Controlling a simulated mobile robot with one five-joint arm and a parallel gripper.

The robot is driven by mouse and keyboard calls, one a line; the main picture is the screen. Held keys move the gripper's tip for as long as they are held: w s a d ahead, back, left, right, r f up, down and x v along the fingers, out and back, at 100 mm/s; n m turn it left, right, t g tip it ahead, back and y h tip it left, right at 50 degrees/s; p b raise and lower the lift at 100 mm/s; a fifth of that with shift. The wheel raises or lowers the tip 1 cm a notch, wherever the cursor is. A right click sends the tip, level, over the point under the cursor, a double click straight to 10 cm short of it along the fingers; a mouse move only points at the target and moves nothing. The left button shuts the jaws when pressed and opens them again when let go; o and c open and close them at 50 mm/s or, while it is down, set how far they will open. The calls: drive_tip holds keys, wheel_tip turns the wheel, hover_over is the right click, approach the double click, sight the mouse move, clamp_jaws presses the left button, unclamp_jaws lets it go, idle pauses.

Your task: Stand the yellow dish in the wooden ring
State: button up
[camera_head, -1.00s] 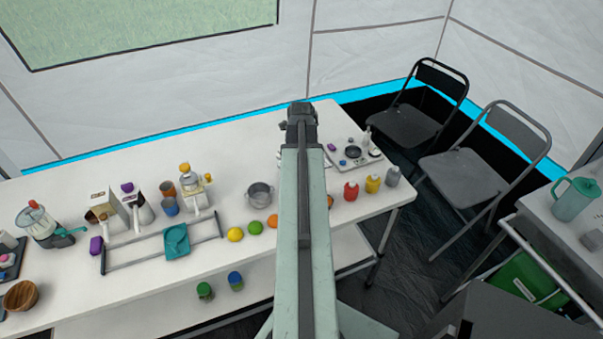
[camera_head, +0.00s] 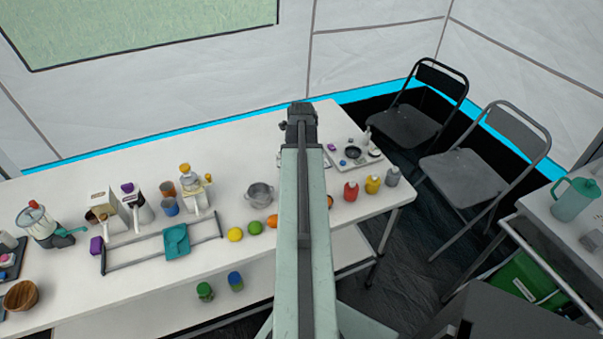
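I cannot pick out a yellow dish or a wooden ring in the head view; my arm hides a strip of the table's right half. My gripper (camera_head: 301,112) is at the far end of my raised arm, near the table's back edge in the picture. Its fingers are too small and dark to show whether they are open or shut, or whether they hold anything. A pale tray (camera_head: 350,165) with a dark round piece and small items lies just right of my arm.
The long white table (camera_head: 90,180) holds a metal pot (camera_head: 259,195), a lemon (camera_head: 235,234), a lime (camera_head: 255,228), a teal cloth on a rack (camera_head: 176,241), and a wooden bowl (camera_head: 20,295). Red, yellow and grey bottles stand near its right end. Folding chairs (camera_head: 480,175) stand at right.

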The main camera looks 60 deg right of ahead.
drive_tip(key=shift+f+b, duration=0.45)
drive_tip(key=shift+r, duration=0.1)
drive_tip(key=shift+r+p, duration=0.8)
drive_tip(key=shift+p, duration=0.1)
drive_tip(key=shift+f+b, duration=0.9)
drive_tip(key=shift+f, duration=0.05)
drive_tip(key=shift+r, duration=0.15)
drive_tip(key=shift+r+p, duration=0.8)
drive_tip(key=shift+p, duration=0.1)
drive_tip(key=shift+f+b, duration=0.9)
idle(0.5)
